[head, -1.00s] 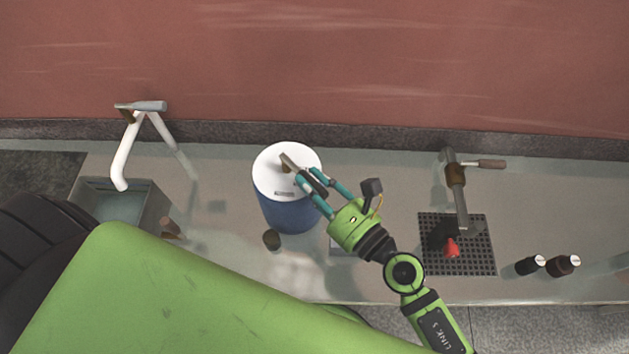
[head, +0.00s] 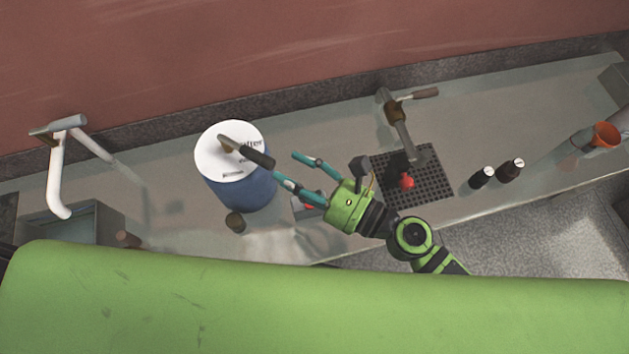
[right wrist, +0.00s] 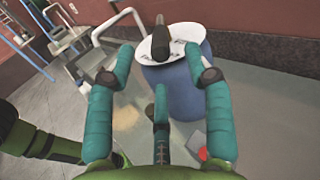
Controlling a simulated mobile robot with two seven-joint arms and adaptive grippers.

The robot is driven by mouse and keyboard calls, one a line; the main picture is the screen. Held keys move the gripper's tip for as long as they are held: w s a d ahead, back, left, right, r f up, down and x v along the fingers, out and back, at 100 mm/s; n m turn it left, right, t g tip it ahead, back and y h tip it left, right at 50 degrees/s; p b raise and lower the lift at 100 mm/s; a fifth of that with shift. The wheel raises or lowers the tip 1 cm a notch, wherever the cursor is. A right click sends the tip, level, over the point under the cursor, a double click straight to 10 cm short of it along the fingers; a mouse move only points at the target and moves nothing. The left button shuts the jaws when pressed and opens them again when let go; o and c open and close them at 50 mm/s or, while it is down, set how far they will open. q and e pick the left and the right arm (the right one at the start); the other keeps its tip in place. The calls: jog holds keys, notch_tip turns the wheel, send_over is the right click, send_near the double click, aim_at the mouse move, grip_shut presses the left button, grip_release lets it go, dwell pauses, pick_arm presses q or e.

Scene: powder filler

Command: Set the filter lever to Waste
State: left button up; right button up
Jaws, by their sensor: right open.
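The filter is a blue drum (head: 245,190) with a white top (head: 211,163), on the counter left of centre in the head view. Its lever (head: 250,154) has a dark grip and points to the lower right across the top. Print on the top is partly covered and hard to read. My right gripper (head: 290,169) is open and empty, just right of the lever and apart from it. In the right wrist view the lever's dark grip (right wrist: 160,40) shows beyond and between my open fingers. My left gripper is not in view.
A white-piped tap (head: 54,180) and sink stand at left. Right of my gripper are a second tap (head: 398,125), a black grid (head: 432,186) with a red item (head: 406,181), and two dark bottles (head: 510,170). A small brown cup (head: 235,222) sits before the drum.

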jog(key=shift+v, duration=2.05)
